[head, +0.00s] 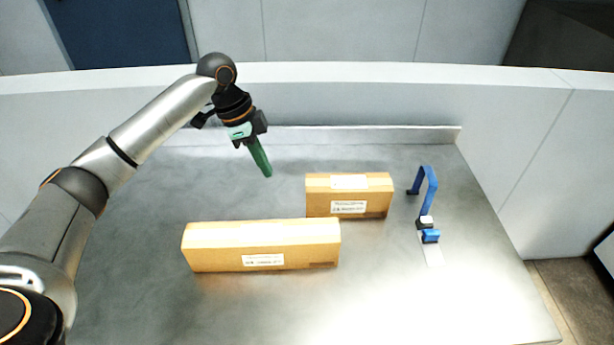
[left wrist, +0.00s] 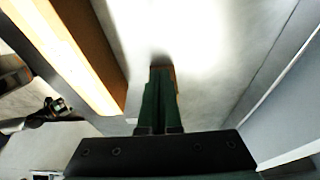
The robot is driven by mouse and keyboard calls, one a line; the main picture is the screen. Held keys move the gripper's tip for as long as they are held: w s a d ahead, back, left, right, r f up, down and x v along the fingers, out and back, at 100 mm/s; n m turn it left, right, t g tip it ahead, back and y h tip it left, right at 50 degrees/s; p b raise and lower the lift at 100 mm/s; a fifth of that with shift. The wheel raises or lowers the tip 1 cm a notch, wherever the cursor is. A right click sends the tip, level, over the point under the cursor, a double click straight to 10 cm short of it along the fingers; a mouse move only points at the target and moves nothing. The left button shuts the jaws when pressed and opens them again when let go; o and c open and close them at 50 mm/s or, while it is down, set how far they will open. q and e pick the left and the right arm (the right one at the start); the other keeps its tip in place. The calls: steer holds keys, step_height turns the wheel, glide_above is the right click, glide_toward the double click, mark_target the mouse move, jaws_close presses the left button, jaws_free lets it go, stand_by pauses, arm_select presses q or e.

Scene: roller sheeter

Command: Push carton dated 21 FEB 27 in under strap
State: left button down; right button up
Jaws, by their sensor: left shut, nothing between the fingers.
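Two tan cartons stand on the grey table, both with white labels whose print is too small to read, so I cannot tell which is dated 21 FEB 27. The longer carton (head: 215,253) is nearer, left of centre. The shorter carton (head: 318,200) stands behind it to the right. A blue strap (head: 432,188) arches up from the table right of the shorter carton, apart from it. My left gripper (head: 267,172) is shut and empty, above the table behind the long carton; its green fingers (left wrist: 160,85) also show in the left wrist view.
A black and blue fitting (head: 428,235) sits at the strap's near end beside a pale strip. A low ledge (head: 340,137) and a light wall bound the back of the table. The table's left part is clear. What seems my right gripper (left wrist: 52,107) shows small in the left wrist view.

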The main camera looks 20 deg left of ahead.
arm_select(q)
steer(key=x, duration=0.9)
steer(key=shift+s+d+f+b, duration=0.1)
steer(key=shift+d+f+b, duration=0.05)
steer(key=shift+f+b, duration=0.25)
steer(key=d, duration=0.1)
steer(key=w+d, duration=0.1)
steer(key=d, duration=0.1)
steer(key=shift+w, duration=0.25)
steer(key=shift+w+d, duration=0.2)
steer(key=shift+d, duration=0.1)
